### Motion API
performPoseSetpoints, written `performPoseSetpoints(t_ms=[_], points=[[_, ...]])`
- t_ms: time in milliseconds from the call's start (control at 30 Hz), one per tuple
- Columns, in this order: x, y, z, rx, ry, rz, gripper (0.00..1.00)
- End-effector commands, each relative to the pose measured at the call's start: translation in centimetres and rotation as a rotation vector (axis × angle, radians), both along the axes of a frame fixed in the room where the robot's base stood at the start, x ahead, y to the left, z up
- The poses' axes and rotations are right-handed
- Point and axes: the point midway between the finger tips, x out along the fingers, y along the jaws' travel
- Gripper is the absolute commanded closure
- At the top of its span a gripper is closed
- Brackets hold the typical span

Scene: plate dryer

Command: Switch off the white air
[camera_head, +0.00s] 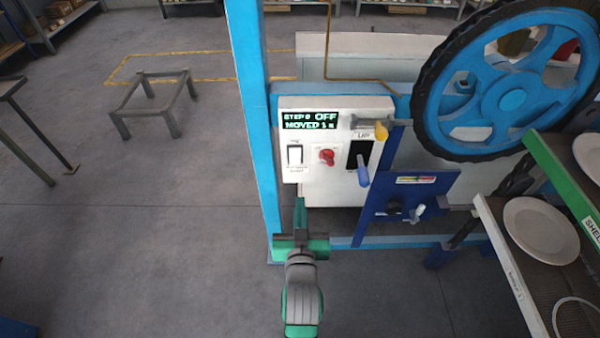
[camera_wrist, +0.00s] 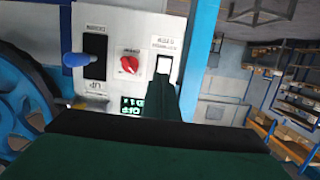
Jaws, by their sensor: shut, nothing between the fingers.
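A white control panel (camera_head: 335,185) is fixed to the blue frame. At its left is a white rocker switch (camera_head: 295,155) in a dark surround, with small print below it that I cannot read. The switch also shows in the upside-down wrist view (camera_wrist: 164,64), where a finger partly covers its near end. A display (camera_head: 310,121) above it shows "STEP 0 OFF" and a "MOVED" line. My gripper (camera_head: 299,204) is shut and empty, pointing at the panel just below the switch. I cannot tell whether the fingertips touch it.
Right of the switch are a red knob (camera_head: 327,157) and a blue-handled lever (camera_head: 363,172) in a black slot. A yellow-tipped handle (camera_head: 380,131) sits above. A large blue wheel (camera_head: 512,98) and shelf plates (camera_head: 541,230) stand at right.

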Motion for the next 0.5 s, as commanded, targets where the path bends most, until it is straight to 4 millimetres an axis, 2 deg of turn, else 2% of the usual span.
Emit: performPoseSetpoints(t_ms=[300,500], points=[[0.2,0.0,-0.1,0.000,0.000,0.000,1.00],[2.2,0.0,-0.4,0.001,-0.001,0.000,1.00]])
